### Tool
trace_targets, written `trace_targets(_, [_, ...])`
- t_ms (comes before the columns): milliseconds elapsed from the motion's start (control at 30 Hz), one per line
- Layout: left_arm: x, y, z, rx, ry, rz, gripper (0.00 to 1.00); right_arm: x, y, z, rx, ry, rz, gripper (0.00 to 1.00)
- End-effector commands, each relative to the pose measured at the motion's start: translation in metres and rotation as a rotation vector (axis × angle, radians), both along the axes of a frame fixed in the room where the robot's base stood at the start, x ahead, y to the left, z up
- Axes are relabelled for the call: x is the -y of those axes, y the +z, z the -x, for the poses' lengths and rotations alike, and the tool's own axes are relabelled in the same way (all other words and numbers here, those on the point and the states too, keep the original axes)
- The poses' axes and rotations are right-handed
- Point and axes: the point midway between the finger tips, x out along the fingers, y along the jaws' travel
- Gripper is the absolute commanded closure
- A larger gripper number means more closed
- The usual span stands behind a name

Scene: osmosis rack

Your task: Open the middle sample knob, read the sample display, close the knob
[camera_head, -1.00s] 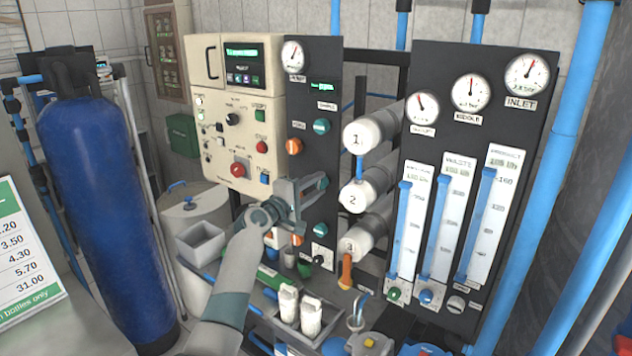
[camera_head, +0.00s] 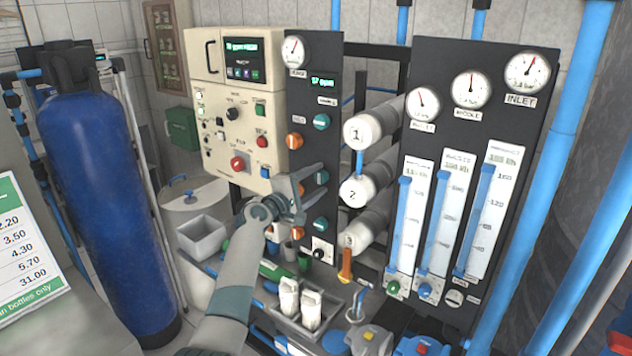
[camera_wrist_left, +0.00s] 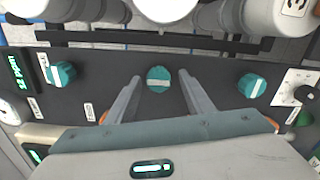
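The middle sample knob (camera_wrist_left: 158,79) is a teal knob on the dark panel. In the wrist view its white mark runs lengthwise along the panel, while the marks on the other two teal knobs run more across. My left gripper (camera_wrist_left: 158,90) is open, with one finger on each side of this knob; contact is not clear. In the head view the gripper (camera_head: 314,190) reaches the panel and partly covers the knob (camera_head: 322,177). My right gripper is out of view.
Other teal knobs sit above (camera_head: 321,122) and below (camera_head: 321,223) the middle one, with orange knobs (camera_head: 294,141) to their left. White numbered vessels (camera_head: 357,134) jut out on the right. A grey tray (camera_head: 305,325) with white bottles stands below.

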Motion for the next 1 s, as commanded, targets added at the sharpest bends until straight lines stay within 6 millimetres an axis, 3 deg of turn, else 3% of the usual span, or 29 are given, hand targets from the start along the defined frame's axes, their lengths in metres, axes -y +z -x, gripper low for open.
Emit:
trace_targets(467, [-0.005, 0.001, 0.006, 0.003, 0.0, 0.001, 0.52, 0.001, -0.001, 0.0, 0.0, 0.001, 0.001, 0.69])
trace_targets(1000, [-0.044, -0.001, 0.059, 0.005, 0.002, -0.002, 0.52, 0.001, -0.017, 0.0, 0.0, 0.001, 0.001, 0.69])
